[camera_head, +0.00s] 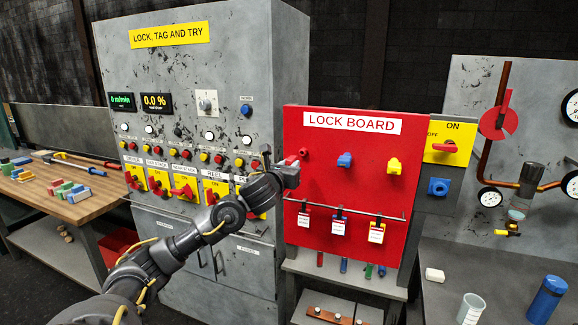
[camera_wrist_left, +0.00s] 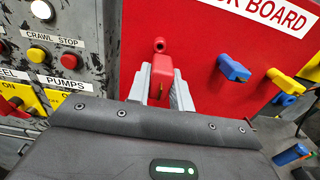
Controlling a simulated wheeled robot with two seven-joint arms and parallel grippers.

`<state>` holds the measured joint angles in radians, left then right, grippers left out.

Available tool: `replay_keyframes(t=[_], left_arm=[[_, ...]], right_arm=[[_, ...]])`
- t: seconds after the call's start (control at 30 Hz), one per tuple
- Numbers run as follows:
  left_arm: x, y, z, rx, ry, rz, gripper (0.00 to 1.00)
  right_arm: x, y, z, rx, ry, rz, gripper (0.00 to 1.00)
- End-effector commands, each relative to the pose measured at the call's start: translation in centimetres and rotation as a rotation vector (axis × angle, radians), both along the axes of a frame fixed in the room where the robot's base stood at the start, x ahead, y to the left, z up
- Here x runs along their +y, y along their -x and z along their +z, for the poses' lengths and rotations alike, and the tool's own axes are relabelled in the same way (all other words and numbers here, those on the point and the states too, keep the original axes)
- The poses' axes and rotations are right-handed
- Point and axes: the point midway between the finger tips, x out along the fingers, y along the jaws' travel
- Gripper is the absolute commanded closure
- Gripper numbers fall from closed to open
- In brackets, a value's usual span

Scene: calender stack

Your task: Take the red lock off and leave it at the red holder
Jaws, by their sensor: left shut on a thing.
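My left gripper (camera_head: 292,172) is at the upper left of the red lock board (camera_head: 352,190). In the left wrist view its two grey fingers (camera_wrist_left: 162,88) are shut on the red lock (camera_wrist_left: 160,74). A red peg (camera_wrist_left: 159,44), which I take for the red holder, is just beyond the lock; it also shows in the head view (camera_head: 304,152). The lock overlaps the area below the peg, and I cannot tell whether it touches or hangs on it. In the head view my gripper mostly hides the lock. My right gripper is not in view.
A blue lock-shaped piece (camera_head: 345,160) and a yellow one (camera_head: 394,165) are on the board to the right. Several tags (camera_head: 338,226) hang from a rail below. The grey control cabinet (camera_head: 190,80) stands close at left. A wooden bench (camera_head: 60,190) is further left.

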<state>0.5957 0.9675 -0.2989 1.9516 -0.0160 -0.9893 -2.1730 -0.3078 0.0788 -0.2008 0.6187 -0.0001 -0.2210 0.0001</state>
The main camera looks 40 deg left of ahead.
Motion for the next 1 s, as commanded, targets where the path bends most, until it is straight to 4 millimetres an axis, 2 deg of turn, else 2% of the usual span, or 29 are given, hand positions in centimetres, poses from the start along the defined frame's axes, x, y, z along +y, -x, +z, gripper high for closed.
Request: replay_keyframes(t=[0.3, 0.47, 1.0], left_arm=[[0.1, 0.0, 0.1, -0.001, -0.001, 0.002, 1.00], [0.1, 0.2, 0.0, -0.003, -0.002, 0.003, 1.00], [1.2, -3.4, 0.1, -0.003, 0.000, 0.002, 1.00]], right_arm=[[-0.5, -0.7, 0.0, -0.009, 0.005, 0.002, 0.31], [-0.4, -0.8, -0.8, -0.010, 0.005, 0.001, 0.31], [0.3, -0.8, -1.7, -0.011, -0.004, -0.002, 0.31]])
